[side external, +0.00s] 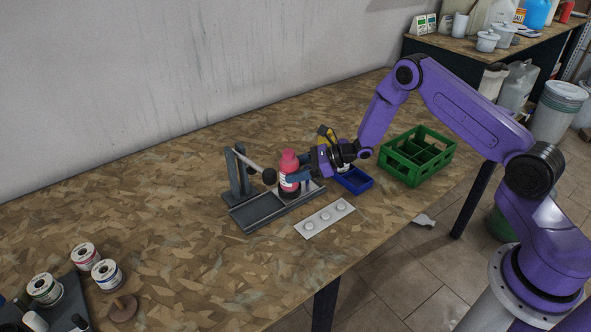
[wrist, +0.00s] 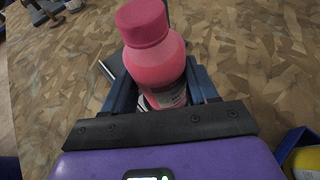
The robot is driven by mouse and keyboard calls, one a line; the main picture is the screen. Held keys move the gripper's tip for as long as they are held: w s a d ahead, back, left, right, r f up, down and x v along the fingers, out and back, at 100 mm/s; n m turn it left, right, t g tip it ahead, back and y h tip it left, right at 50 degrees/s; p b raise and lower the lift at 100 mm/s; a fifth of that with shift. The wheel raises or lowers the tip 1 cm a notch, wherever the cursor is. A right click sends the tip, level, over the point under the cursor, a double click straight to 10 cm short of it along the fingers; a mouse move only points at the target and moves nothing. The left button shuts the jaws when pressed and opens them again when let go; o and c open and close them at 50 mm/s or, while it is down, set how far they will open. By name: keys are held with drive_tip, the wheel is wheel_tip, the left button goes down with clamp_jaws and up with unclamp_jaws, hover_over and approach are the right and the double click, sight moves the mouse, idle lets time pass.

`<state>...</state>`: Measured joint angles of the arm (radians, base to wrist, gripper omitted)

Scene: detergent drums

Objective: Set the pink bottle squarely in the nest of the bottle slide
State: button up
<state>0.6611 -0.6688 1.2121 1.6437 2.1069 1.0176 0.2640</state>
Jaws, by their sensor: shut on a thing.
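The pink bottle (side external: 289,169) stands at the right part of the bottle slide (side external: 262,211), a dark grey tray with raised edges and an upright post. My gripper (side external: 296,180) comes in from the right and is shut on the pink bottle. In the wrist view the bottle (wrist: 154,55) is between my blue fingers, cap toward the camera, looking roughly upright. The bottle's base and the nest are hidden, so I cannot tell whether it is seated or touches the slide.
A white plate with round buttons (side external: 325,218) lies in front of the slide. A blue tray (side external: 355,181) with a yellow item is right of it, and a green crate (side external: 418,154) is farther right. Several labelled containers stand at the front left. The table between is clear.

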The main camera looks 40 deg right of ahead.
drive_tip(key=shift+f, duration=0.4)
drive_tip(key=shift+f, duration=0.6)
drive_tip(key=o, duration=1.3)
drive_tip(key=shift+s, duration=0.1)
drive_tip(key=v, duration=1.7)
drive_tip(key=shift+d+r, duration=0.15)
